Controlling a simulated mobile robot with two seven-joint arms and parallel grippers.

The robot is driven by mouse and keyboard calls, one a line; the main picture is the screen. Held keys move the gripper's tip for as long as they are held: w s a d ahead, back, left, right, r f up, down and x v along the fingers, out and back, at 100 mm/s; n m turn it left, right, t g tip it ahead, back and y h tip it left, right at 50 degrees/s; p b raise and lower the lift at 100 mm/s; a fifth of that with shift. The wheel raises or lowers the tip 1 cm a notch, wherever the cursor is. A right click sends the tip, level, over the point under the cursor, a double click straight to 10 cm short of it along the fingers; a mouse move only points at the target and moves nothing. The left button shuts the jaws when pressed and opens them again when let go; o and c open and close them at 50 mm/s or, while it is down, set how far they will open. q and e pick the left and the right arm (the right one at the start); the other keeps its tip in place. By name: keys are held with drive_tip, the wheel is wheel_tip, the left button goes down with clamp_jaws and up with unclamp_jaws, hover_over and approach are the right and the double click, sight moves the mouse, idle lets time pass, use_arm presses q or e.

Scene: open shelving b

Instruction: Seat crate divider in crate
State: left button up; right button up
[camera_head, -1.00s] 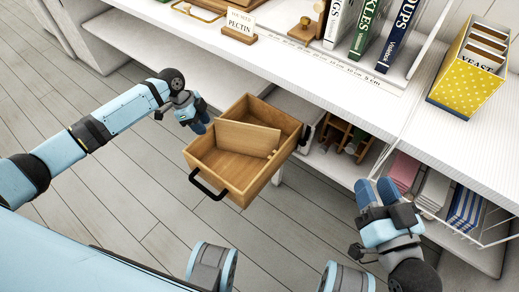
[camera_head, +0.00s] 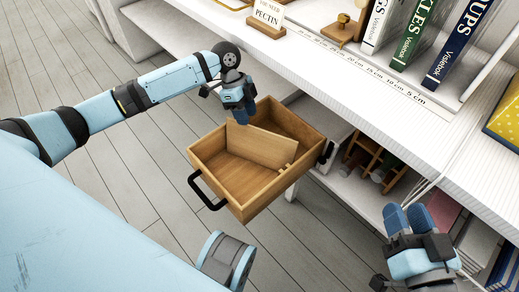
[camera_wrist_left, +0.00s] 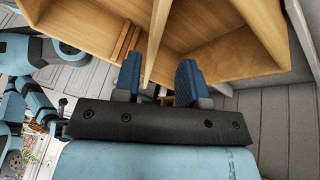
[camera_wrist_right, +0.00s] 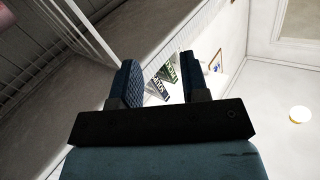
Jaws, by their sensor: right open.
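The crate (camera_head: 255,204) is an open wooden box with a black handle on its near left side. The crate divider (camera_head: 262,148) is a flat wooden panel standing inside it, lying across the box at a slant. Its right end is close to a small wooden strip on the inner wall; whether it sits in a slot I cannot tell. My left gripper (camera_head: 243,117) points down at the divider's upper left end. In the left wrist view the divider's edge (camera_wrist_left: 158,38) shows between the spread fingers, with gaps beside it. My right gripper (camera_head: 408,217) is open and empty, right of the crate.
The white shelf unit (camera_head: 340,85) runs along the back and right, close to the crate's far side. It bears books (camera_head: 412,35), a pectin sign (camera_head: 268,16) and a yellow dotted box (camera_head: 508,118). A wooden rack with jars (camera_head: 372,160) stands on the lower shelf.

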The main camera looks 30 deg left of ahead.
sight(254, 127)
use_arm(q)
drive_tip(key=d+f+b, duration=0.1)
drive_tip(key=d+f, duration=0.1)
drive_tip(key=s+d+f+b, duration=0.1)
drive_tip(key=f+b, duration=0.1)
drive_tip(key=shift+s+d+f, duration=0.1)
drive_tip(key=shift+d+f, duration=0.1)
drive_tip(key=shift+d, duration=0.15)
drive_tip(key=shift+d+f, duration=0.1)
drive_tip(key=shift+f, duration=0.05)
clamp_jaws()
use_arm(e)
drive_tip(key=shift+w+d+f+n, duration=0.25)
drive_tip(key=shift+w+f+n, duration=0.25)
drive_tip(key=shift+f+n, duration=0.3)
